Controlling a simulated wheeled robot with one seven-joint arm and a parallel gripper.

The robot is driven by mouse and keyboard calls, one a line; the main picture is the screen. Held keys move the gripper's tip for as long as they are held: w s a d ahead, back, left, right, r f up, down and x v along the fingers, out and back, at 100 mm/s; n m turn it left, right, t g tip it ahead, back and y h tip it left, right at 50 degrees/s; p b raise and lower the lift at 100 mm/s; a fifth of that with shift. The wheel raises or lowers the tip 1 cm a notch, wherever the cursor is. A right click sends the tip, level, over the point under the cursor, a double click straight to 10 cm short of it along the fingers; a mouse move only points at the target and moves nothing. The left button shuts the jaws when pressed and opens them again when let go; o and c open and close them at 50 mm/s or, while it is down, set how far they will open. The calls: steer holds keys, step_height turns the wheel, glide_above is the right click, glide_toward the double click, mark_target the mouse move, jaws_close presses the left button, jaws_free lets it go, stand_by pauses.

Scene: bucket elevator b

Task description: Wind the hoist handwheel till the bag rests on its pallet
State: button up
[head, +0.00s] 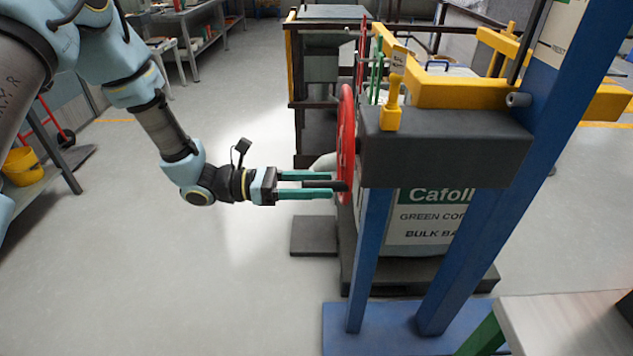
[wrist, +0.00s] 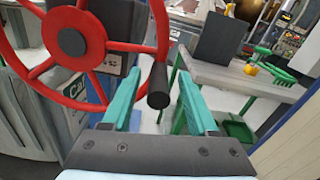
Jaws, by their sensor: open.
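The red handwheel (head: 346,140) is seen nearly edge-on at the left side of the dark hoist housing (head: 440,148). In the wrist view the red wheel (wrist: 88,40) shows its spokes and dark hub. Its black handle (wrist: 158,86) sticks out between my open green fingers. My gripper (head: 330,187) reaches the wheel from the left with the handle between its fingers; contact cannot be told.
A blue post (head: 500,190) stands right of the bag on a blue base. A dark slab (head: 314,236) lies on the floor left of the pallet. A pale table (head: 570,325) is at the lower right. The floor at left centre is clear.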

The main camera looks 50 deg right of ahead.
jaws_close()
stand_by(0.4)
steer(key=shift+s, duration=0.1)
stand_by(0.8)
